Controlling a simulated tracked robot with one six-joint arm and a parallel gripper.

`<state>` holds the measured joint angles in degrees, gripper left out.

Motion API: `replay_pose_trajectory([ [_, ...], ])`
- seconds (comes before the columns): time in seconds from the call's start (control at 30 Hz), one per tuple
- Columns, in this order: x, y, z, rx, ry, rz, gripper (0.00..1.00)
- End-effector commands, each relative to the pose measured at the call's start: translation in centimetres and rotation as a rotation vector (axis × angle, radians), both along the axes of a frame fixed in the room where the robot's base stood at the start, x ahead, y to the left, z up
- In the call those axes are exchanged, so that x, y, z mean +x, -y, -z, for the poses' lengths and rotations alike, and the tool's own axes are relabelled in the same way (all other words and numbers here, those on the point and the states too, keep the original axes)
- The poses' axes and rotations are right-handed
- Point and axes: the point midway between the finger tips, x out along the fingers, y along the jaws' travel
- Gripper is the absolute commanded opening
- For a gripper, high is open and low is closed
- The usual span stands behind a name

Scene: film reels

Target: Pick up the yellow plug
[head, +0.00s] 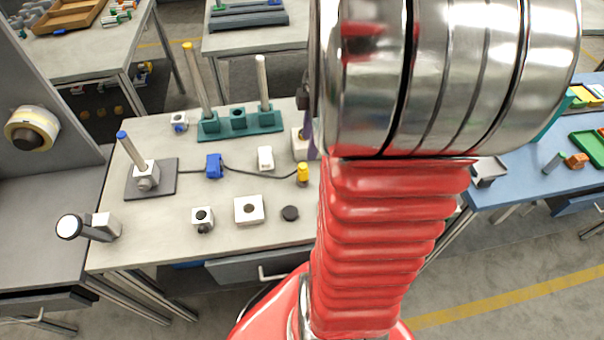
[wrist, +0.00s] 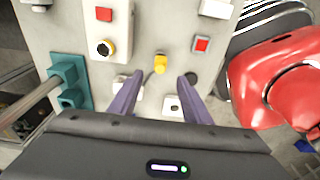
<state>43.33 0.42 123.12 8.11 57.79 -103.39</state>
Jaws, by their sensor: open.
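The yellow plug (head: 303,173) stands on the grey table, just left of my red arm in the head view. A dark cable runs from it to a blue plug (head: 214,166). In the wrist view the yellow plug (wrist: 160,64) shows ahead of my gripper (wrist: 161,79), near the line midway between its two purple fingers. The fingers are spread apart with nothing held between them. In the head view my arm hides most of the gripper; only a bit of purple finger shows.
A teal block with upright rods (head: 239,122) stands behind the plug. A white box (head: 265,158), a white square block (head: 249,209) and a dark round knob (head: 290,213) lie nearby. A grey plate (head: 165,177) with a blue-tipped rod is at left.

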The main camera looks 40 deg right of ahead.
Motion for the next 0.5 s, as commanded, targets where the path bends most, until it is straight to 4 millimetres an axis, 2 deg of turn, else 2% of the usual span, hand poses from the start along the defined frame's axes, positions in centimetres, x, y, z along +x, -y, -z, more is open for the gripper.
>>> replay_pose_trajectory([
  [0.3,0.3,-0.6,5.0,0.003,-0.004,-0.001,0.44],
  [0.5,0.4,-0.7,6.7,0.001,-0.001,0.001,0.44],
])
